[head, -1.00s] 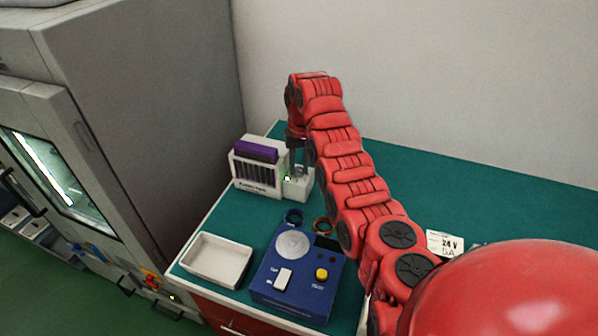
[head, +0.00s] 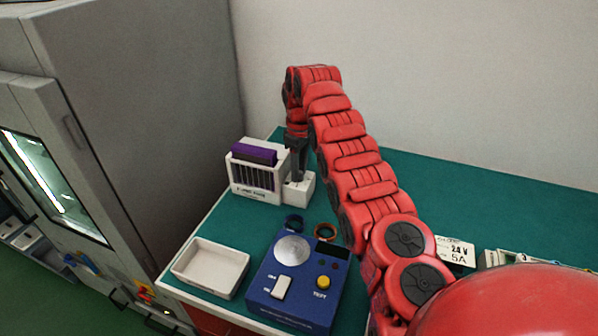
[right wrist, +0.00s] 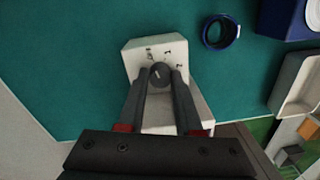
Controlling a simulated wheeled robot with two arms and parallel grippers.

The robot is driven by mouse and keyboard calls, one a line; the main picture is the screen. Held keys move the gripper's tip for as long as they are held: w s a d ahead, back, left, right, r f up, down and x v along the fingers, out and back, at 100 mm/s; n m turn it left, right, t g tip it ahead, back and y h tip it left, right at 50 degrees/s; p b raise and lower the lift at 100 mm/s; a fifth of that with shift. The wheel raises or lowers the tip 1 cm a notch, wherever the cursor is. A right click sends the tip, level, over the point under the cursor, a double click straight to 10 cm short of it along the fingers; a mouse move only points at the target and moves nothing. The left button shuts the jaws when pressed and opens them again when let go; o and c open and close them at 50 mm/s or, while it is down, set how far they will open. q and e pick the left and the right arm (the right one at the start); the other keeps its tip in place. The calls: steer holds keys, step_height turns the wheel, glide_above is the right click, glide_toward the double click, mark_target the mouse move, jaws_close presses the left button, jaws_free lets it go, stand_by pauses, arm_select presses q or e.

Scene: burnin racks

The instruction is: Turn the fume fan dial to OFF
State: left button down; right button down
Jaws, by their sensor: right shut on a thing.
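The fume fan unit (head: 256,182) is a white box with a purple filter block, on the green bench near the grey cabinet. Its small white dial box (head: 303,188) is at its right side; in the right wrist view the dial box (right wrist: 146,47) shows an OFF mark at left and 1 and 2 further right. The round dark dial (right wrist: 159,74) has a short light pointer line, roughly toward the OFF side; its exact setting is hard to tell. My right gripper (right wrist: 160,76) is shut on the dial, a finger on each side. My left gripper is out of view.
A blue test box (head: 295,290) with a yellow button and a white tray (head: 212,268) stand at the front. A 24 V 5A label (head: 456,252) is right.

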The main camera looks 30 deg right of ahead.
mark_target(300, 171)
steer(key=shift+n, duration=0.4)
steer(key=c, duration=0.9)
jaws_free()
steer(key=shift+o, duration=0.2)
steer(key=shift+r, duration=0.15)
steer(key=shift+r, duration=0.3)
step_height(300, 171, up, 2)
steer(key=shift+w+r, duration=0.1)
steer(key=shift+r, duration=0.1)
step_height(300, 171, up, 3)
steer(key=p, duration=0.2)
steer(key=shift+f+p, duration=0.2)
steer(key=shift+p, duration=0.15)
step_height(300, 171, up, 12)
steer(key=p, duration=1.4)
steer(key=shift+d+f, duration=0.25)
steer(key=shift+d, duration=0.05)
